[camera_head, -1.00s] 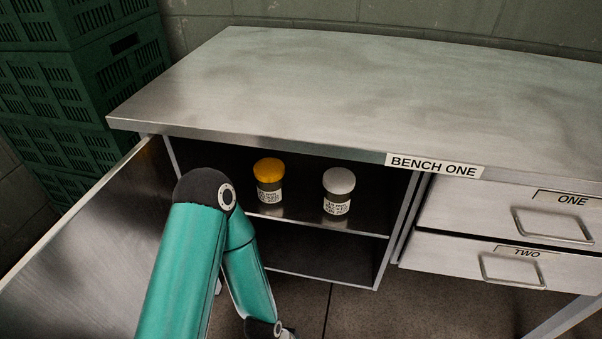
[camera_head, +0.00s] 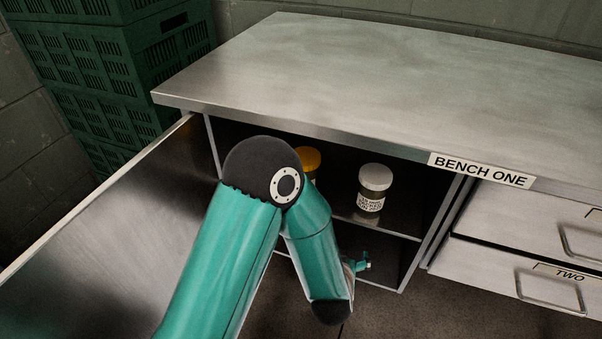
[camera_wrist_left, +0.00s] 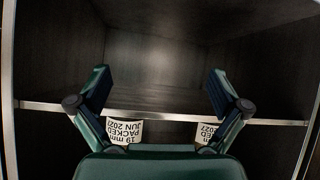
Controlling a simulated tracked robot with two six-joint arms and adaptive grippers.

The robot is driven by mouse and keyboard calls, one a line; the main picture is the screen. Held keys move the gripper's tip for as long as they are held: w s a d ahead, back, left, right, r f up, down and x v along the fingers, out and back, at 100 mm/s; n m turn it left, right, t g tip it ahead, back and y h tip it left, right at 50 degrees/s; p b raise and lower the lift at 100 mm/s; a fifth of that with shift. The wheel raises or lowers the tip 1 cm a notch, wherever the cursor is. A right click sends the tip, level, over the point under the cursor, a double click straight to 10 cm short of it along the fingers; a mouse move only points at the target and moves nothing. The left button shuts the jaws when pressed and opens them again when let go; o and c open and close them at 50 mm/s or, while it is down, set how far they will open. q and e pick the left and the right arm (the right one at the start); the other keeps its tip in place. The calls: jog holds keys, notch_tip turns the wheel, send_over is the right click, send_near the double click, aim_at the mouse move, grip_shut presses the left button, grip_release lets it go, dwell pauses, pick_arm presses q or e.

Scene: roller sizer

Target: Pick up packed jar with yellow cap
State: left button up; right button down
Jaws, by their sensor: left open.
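The jar with the yellow cap (camera_head: 311,158) stands on the upper shelf of the open cupboard; my left arm hides most of it in the head view. A similar jar with a pale grey cap (camera_head: 371,189) stands upright to its right. My left gripper shows in part in the head view (camera_head: 361,266), low in front of the cupboard. In the left wrist view the gripper (camera_wrist_left: 160,88) is open and empty, its fingers wide apart. That view shows two upside-down jar labels beyond the shelf edge, partly hidden by my gripper; caps are out of sight.
The shelf edge (camera_wrist_left: 170,117) crosses the wrist view. The open cupboard door (camera_head: 110,230) stands left of my arm. The bench top (camera_head: 350,80) overhangs the shelf. Drawers (camera_head: 530,215) are on the right. Green crates (camera_head: 110,70) are stacked behind at left.

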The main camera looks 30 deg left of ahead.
pick_arm(q)
jog(key=s+a+r+n+t+y, duration=0.1)
jog(key=a+r+n+y, duration=0.15)
jog(key=r+y, duration=0.45)
jog(key=s+a+r+n+y, duration=0.1)
jog(key=a+r+n+y, duration=0.15)
jog(key=r, duration=0.85)
jog(key=shift+m, duration=0.4)
jog(key=b+x, duration=0.1)
jog(key=x, duration=0.4)
jog(key=b+x, duration=0.1)
jog(key=x, duration=0.4)
jog(key=f+b+x, duration=0.1)
jog(key=x, duration=0.4)
jog(key=shift+w+b, duration=0.25)
jog(key=shift+b, duration=0.15)
jog(key=shift+w+a, duration=0.35)
jog(key=shift+a, duration=0.05)
jog(key=shift+r, duration=0.1)
jog(key=c, duration=1.8)
